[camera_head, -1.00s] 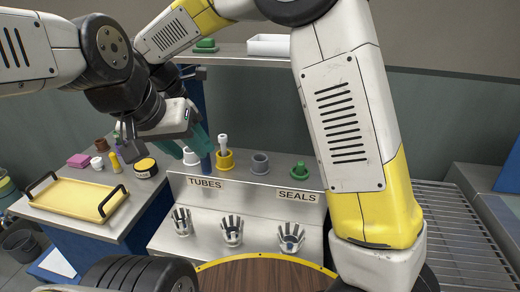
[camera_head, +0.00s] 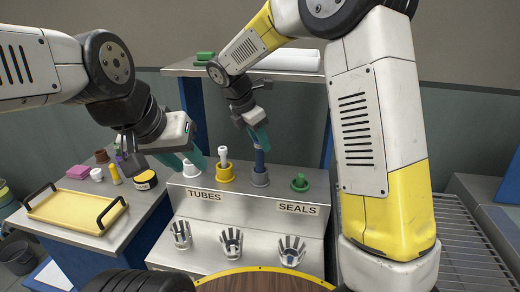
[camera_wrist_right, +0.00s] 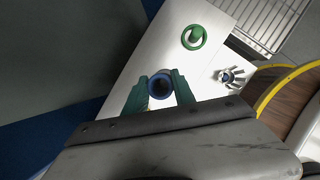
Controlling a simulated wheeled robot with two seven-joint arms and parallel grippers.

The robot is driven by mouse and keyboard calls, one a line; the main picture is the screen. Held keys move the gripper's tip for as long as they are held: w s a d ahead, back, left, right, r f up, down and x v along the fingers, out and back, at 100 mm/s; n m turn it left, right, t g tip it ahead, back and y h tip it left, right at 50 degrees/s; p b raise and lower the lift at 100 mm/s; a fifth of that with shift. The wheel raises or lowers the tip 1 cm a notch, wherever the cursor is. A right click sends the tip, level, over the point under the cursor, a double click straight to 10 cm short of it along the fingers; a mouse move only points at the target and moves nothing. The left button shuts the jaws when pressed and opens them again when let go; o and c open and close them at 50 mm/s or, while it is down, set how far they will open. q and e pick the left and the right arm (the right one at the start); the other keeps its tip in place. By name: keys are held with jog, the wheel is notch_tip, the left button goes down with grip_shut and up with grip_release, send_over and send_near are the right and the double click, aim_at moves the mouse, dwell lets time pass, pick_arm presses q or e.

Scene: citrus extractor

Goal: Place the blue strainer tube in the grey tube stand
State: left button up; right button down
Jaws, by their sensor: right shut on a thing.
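My right gripper (camera_head: 258,136) is shut on the blue strainer tube (camera_head: 259,158), which hangs upright below its teal fingers. The tube's lower end meets the top of the grey tube stand (camera_head: 260,179); how deep it sits inside cannot be told. In the right wrist view the tube (camera_wrist_right: 161,86) shows end-on as a blue ring between the fingers (camera_wrist_right: 160,92), and the grey stand is hidden below. My left gripper (camera_head: 184,160) has its fingers apart, just above and beside the white stand (camera_head: 191,170), holding nothing visible.
A yellow stand (camera_head: 225,174) with a white tube stands left of the grey one. A green stand (camera_head: 300,184) is to its right. A shelf (camera_head: 290,74) runs behind. A yellow tray (camera_head: 75,209) lies on the left table. Several claw-like holders line the lower ledge.

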aim_at(260, 154)
jog(key=shift+f, duration=2.3)
jog(key=shift+f, duration=0.1)
jog(key=c, duration=1)
grip_release()
jog(key=shift+c, duration=0.2)
